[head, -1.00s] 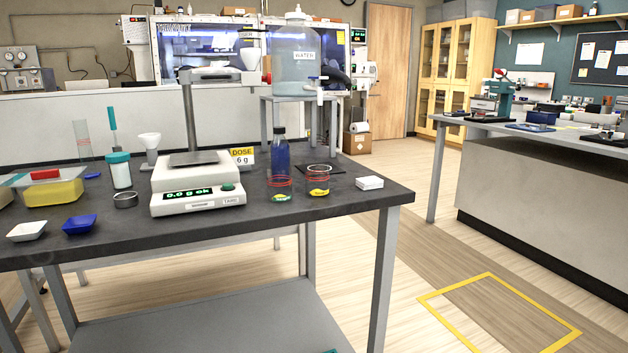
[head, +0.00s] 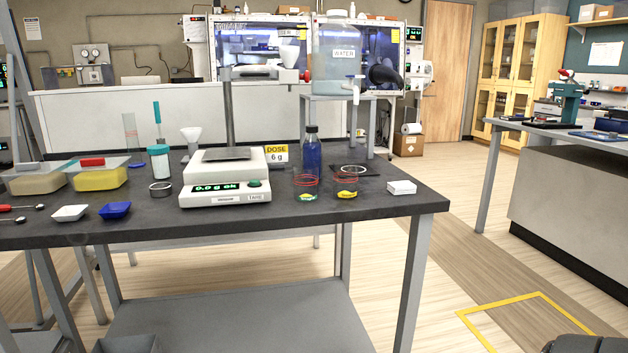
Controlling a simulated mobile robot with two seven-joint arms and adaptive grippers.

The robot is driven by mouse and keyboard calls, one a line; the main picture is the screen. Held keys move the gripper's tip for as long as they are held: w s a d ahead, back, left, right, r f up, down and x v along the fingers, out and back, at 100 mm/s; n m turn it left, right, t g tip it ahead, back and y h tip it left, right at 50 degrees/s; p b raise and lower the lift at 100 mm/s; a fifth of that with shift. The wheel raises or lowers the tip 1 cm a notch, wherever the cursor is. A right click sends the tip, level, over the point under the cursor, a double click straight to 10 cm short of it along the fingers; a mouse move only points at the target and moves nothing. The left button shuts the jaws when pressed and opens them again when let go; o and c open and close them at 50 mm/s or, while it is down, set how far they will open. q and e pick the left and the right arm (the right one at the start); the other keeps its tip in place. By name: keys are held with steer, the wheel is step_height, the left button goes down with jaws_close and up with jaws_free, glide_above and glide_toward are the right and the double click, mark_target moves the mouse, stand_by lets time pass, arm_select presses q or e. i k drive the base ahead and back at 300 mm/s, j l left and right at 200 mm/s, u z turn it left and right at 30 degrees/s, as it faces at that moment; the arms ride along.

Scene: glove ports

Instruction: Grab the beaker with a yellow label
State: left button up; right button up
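Two small clear beakers with red rings stand side by side on the dark bench near its right end. The right beaker (head: 346,187) has a yellow label low on its front. The label writing is too small to read. A blue bottle (head: 311,155) stands just behind the left beaker. Neither gripper can be made out in the head view, and nothing is touching the beakers.
The bench (head: 330,215) also holds a balance (head: 225,192) left of the beakers, a white box (head: 402,187) to their right, a blue weighing boat (head: 115,210) and a yellow-filled container (head: 100,179). A water tank (head: 338,70) stands behind. The floor to the right is open.

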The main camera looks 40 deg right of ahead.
mark_target(345, 171)
steer(key=k+l+u, duration=0.15)
steer(key=l, duration=0.2)
steer(key=k+l+u, duration=0.2)
steer(key=l, duration=0.15)
steer(key=k+l+u, duration=0.15)
steer(key=l, duration=0.15)
steer(key=k+l, duration=0.35)
steer(key=k+l+u, duration=0.15)
steer(key=k+l, duration=0.15)
steer(key=l, duration=0.3)
